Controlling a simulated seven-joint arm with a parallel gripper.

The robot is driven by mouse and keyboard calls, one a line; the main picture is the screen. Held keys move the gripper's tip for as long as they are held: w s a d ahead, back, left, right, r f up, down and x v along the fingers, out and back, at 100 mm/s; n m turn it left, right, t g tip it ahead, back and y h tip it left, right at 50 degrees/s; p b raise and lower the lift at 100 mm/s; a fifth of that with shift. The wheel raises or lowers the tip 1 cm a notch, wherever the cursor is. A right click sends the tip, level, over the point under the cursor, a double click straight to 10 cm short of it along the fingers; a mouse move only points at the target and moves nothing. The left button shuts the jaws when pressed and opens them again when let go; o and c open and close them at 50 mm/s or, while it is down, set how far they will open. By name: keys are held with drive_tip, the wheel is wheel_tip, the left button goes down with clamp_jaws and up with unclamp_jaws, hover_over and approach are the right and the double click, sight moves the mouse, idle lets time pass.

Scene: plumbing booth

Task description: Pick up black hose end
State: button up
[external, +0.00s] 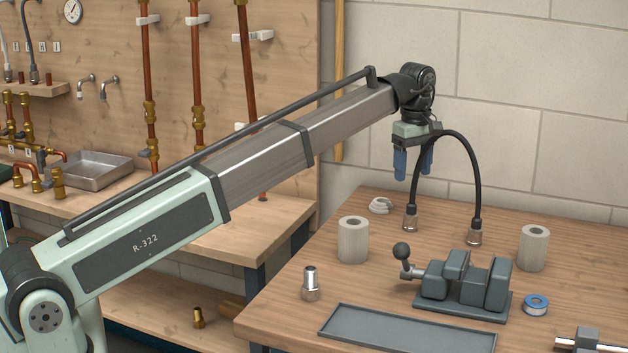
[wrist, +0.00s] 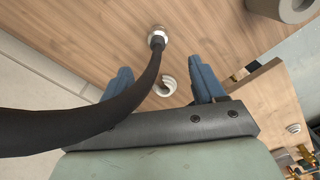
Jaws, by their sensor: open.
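The black hose (external: 474,165) arches above the wooden table, with both metal ends down on the tabletop. Its left end (external: 411,219) stands near the table's back, and its right end (external: 474,234) stands behind the vise. In the wrist view one metal hose end (wrist: 157,37) shows at the top, and the hose runs close to the camera toward the left edge. My gripper (external: 412,175) points down above the left hose end, its blue fingers apart. In the wrist view the open gripper (wrist: 160,70) has no hose end between its fingertips.
The grey vise (external: 465,283) and tray (external: 405,331) lie toward the front. Pale cylinders (external: 353,240) (external: 534,248) stand left and right. A metal fitting (external: 310,285), blue tape roll (external: 536,304) and white coil (external: 381,205) also lie on the table. A wall rises behind.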

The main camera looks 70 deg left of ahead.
sight(412, 203)
drive_tip(key=f, duration=1.2)
drive_tip(key=shift+w, duration=0.2)
drive_tip(key=c, duration=1.1)
